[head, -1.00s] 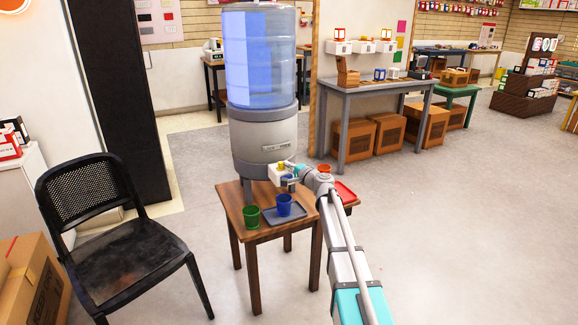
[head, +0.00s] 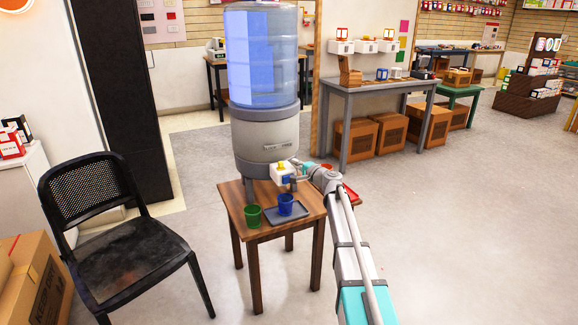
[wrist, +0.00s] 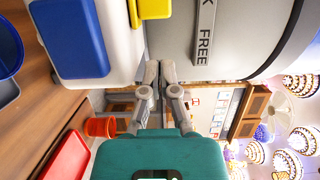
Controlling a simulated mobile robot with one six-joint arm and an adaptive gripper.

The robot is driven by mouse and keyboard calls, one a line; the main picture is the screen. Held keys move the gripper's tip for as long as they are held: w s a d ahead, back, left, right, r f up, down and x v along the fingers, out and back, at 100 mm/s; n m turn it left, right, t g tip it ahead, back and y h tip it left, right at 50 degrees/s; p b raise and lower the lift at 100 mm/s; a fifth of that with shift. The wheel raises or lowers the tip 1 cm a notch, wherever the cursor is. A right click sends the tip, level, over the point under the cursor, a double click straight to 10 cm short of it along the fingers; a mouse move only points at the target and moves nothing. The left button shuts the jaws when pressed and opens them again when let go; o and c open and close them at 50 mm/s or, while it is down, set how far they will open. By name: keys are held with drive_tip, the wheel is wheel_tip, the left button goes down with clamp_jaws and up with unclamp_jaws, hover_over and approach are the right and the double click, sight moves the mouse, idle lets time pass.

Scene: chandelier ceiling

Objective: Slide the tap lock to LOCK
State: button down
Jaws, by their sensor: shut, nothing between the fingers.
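The water dispenser (head: 265,140) stands on a small wooden table. Its white tap box (head: 277,174) carries a yellow piece (head: 281,164) on top and a blue piece on its front. In the wrist view the yellow piece (wrist: 154,8) shows at the top edge, partly cut off, and the blue piece (wrist: 72,40) lies left. A grey label plate (wrist: 205,32) on the body reads "K FREE", its start cut off. My gripper (wrist: 152,72) is shut and empty beside the tap box, below the yellow piece in the picture. Whether it touches the box I cannot tell.
A green cup (head: 253,216) stands on the table; a blue cup (head: 286,204) is on a grey tray (head: 308,217). A red cup (wrist: 100,127) and red tray (wrist: 66,158) are at the right side. A black chair (head: 130,255) stands left. Floor at right is open.

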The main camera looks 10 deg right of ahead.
drive_tip(key=v, duration=1)
drive_tip(key=shift+d, duration=0.3)
drive_tip(key=s+a+f+n+g, duration=0.9)
drive_tip(key=s+a+f, duration=0.3)
drive_tip(key=s+a, duration=0.25)
drive_tip(key=s+d+f+n+g+h+p, duration=0.1)
drive_tip(key=s+d+f+n+g+h, duration=0.2)
drive_tip(key=s, duration=0.7)
drive_tip(key=s+f+g+h, duration=0.3)
drive_tip(key=s+g+h, duration=0.15)
drive_tip(key=s, duration=0.55)
wheel_tip(320, 180, up, 31)
drive_tip(key=p, duration=3.1)
drive_tip(key=shift+d+r+t+h, duration=0.15)
drive_tip(key=shift+t+h, duration=0.2)
drive_tip(key=shift+h, duration=0.1)
